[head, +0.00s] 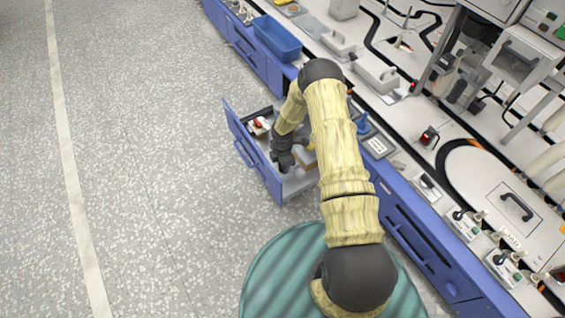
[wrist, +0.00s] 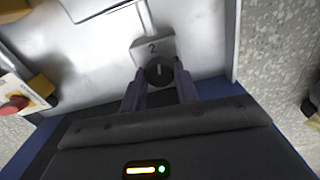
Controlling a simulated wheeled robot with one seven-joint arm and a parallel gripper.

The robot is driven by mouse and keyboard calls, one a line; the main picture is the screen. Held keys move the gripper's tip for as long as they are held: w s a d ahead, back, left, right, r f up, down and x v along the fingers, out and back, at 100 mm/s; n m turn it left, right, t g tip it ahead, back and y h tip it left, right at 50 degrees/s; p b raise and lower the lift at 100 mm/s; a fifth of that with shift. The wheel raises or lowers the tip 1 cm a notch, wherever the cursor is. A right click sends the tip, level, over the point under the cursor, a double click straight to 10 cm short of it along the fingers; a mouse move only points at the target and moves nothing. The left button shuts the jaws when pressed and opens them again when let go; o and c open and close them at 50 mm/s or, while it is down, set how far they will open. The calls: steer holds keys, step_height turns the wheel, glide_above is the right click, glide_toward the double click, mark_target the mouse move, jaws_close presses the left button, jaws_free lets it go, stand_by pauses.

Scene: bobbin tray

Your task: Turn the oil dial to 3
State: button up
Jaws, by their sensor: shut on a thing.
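A black round dial knob (wrist: 159,71) sits on a small grey plate (wrist: 152,48) in the wrist view. The digit 2 shows on the plate just above the knob. A pale mark on the knob runs roughly towards the 2; other digits are hidden or out of view. My gripper (wrist: 160,82) has one finger on each side of the knob and is shut on it. In the head view my gripper (head: 284,160) reaches down into an open blue drawer (head: 255,165), and my arm and gripper hide the dial there.
A red button on a white and yellow box (wrist: 16,103) lies at the left in the wrist view; it also shows in the drawer in the head view (head: 259,125). A blue bin (head: 277,38) stands on the worktop (head: 312,40). Open floor (head: 150,170) lies left of the drawer.

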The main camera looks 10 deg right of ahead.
steer(key=m+p, duration=0.2)
steer(key=m, duration=0.1)
steer(key=shift+r+m, duration=0.15)
steer(key=shift+m, duration=0.15)
steer(key=m+p, duration=0.1)
steer(key=m, duration=0.2)
steer(key=shift+m, duration=0.3)
steer(key=m+p, duration=0.2)
steer(key=m, duration=0.4)
steer(key=shift+w, duration=0.1)
steer(key=o, duration=1)
steer(key=shift+c, duration=0.2)
step_height(320, 180, up, 17)
steer(key=p, duration=0.6)
